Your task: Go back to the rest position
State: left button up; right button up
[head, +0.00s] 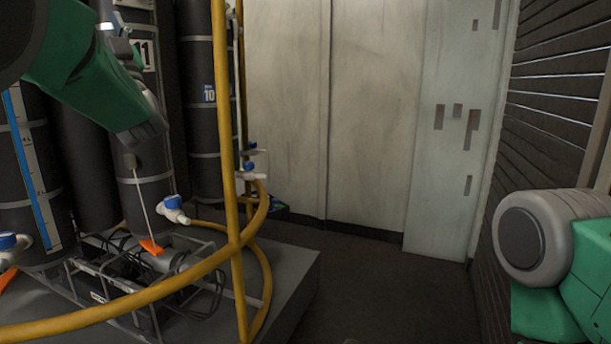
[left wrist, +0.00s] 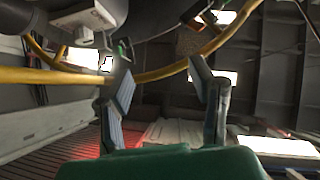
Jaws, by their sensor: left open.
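My left gripper (left wrist: 165,85) is open in the left wrist view, with its two grey-padded fingers apart and nothing between them. A yellow hose (left wrist: 155,74) crosses behind the fingers there; I cannot tell how far it is from them. In the head view my green left arm reaches in from the upper left, in front of dark cylinders, and its fingertips cannot be made out. Part of my right arm shows at the right edge of the head view, beside the slatted wall. My right gripper is out of view.
Dark cylinders (head: 208,103) with blue-and-white valves stand at left. Yellow pipework (head: 235,230) rises before them, above a grey platform (head: 290,268) with a metal-framed device (head: 115,283). Pale panels (head: 370,110) close the back. Dark floor (head: 385,290) is clear in the middle.

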pick_arm(q)
jog(key=w+a+f+m+t+h, duration=0.15)
jog(key=f+m+h, duration=0.45)
jog(key=f, duration=0.9)
jog(key=w+f+m+t+h, duration=0.1)
jog(key=w+f+m+h, duration=0.45)
jog(key=f, duration=0.85)
jog(key=s+d+f+g+h, duration=0.1)
jog(key=s+f+g+h, duration=0.3)
jog(key=f, duration=0.8)
jog(key=s+d+f+g+h, duration=0.1)
jog(key=s+d+f+h, duration=0.15)
jog(key=s+f, duration=0.7)
jog(key=s+d+f+g+h, duration=0.25)
jog(key=s+f+g, duration=0.45)
jog(key=s+f, duration=1.1)
jog(key=s+d+f+g+h, duration=0.1)
jog(key=s+d+f+g, duration=0.1)
jog(key=s, duration=0.8)
jog(key=s+d+f+g+h, duration=0.1)
jog(key=s+f+g, duration=0.3)
jog(key=s, duration=0.6)
jog(key=shift+s+d+f, duration=0.3)
jog(key=shift+s+d, duration=0.05)
jog(key=shift+d, duration=0.5)
